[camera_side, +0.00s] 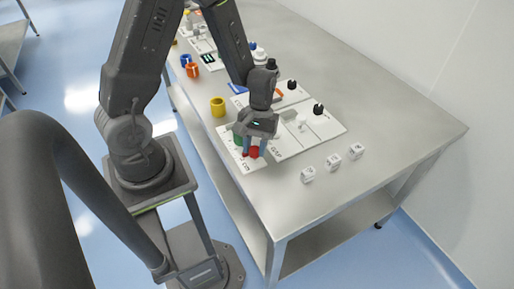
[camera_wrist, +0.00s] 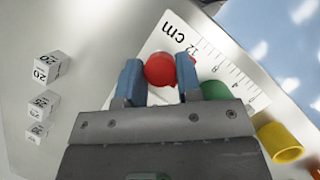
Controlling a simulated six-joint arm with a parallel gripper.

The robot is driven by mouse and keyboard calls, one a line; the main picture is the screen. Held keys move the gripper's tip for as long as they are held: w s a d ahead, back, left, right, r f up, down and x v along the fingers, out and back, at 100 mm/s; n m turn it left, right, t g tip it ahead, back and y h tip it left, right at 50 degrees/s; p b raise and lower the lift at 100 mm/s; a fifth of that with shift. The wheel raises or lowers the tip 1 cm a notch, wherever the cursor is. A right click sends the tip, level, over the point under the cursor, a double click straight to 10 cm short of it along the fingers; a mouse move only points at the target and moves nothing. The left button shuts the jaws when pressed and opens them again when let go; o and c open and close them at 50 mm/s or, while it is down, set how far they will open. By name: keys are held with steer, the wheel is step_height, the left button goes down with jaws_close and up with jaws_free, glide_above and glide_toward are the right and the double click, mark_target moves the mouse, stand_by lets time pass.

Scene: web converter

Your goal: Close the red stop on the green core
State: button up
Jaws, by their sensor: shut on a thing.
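The red stop (camera_side: 254,152) is a small rounded red piece near the front edge of the table. In the wrist view the red stop (camera_wrist: 159,68) sits between the two blue fingertips of my gripper (camera_wrist: 159,82). My gripper (camera_side: 256,146) points down and is shut on the red stop. The green core (camera_side: 237,134) stands just beside the gripper, over the white ruler plate (camera_side: 243,168). In the wrist view the green core (camera_wrist: 214,91) shows right of the right finger, partly hidden by the gripper body. I cannot tell whether stop and core touch.
Three white numbered cubes (camera_side: 332,162) lie on the steel table (camera_side: 400,125) to the right. A yellow ring (camera_side: 218,106) stands behind the green core. White panels with black knobs (camera_side: 318,108) lie beyond the gripper. Orange and blue spools (camera_side: 192,70) stand farther back.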

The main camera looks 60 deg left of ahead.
steer(key=shift+a, duration=1.25)
steer(key=o, duration=0.7)
steer(key=v, duration=1.3)
steer(key=shift+w+r, duration=0.15)
steer(key=shift+r, duration=0.25)
